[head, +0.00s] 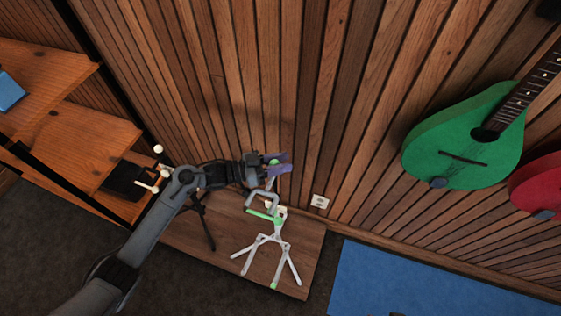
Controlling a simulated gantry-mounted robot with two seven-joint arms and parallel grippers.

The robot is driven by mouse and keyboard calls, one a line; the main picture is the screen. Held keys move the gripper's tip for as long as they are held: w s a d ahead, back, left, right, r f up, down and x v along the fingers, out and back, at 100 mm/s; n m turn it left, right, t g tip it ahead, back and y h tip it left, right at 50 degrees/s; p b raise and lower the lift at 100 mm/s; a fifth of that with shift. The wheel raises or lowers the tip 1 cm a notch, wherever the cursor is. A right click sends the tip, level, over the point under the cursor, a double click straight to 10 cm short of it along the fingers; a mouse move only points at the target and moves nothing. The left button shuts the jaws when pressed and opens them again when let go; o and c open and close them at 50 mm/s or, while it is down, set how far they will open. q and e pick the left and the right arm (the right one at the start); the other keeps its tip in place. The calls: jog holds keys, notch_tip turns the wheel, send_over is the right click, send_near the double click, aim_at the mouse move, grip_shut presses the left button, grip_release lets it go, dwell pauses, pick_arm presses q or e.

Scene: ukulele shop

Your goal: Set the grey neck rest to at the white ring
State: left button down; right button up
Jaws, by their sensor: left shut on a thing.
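My left gripper (280,165), with purple fingers, is above the wooden board near the slatted wall. It is shut on the grey neck rest (262,197), a bent, hook-like piece hanging just below the fingers. A small green part shows at the fingers. Below is a pale grey stand (268,242) with spread legs and a green arm (265,216) near its top. The neck rest's lower end is close to this green arm; I cannot tell whether they touch. I cannot make out the white ring clearly. My right gripper is not in view.
The stand is on a wooden board (310,250). A black stand (203,220) is left of it. Wooden shelves (85,150) are at the left. A wall socket (320,201), a green ukulele (465,145) and a blue mat (400,285) are to the right.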

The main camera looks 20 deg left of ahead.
pick_arm(q)
notch_tip(320, 180, up, 4)
jog(key=shift+f+p, duration=0.25)
jog(key=shift+p, duration=0.65)
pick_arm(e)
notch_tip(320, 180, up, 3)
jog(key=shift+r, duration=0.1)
pick_arm(q)
jog(key=c, duration=0.8)
grip_release()
jog(key=shift+f, duration=0.1)
jog(key=shift+o, duration=0.2)
jog(key=p+v, duration=0.1)
jog(key=v, duration=1)
jog(key=shift+p, duration=0.3)
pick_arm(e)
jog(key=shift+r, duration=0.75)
pick_arm(q)
jog(key=shift+d, duration=0.1)
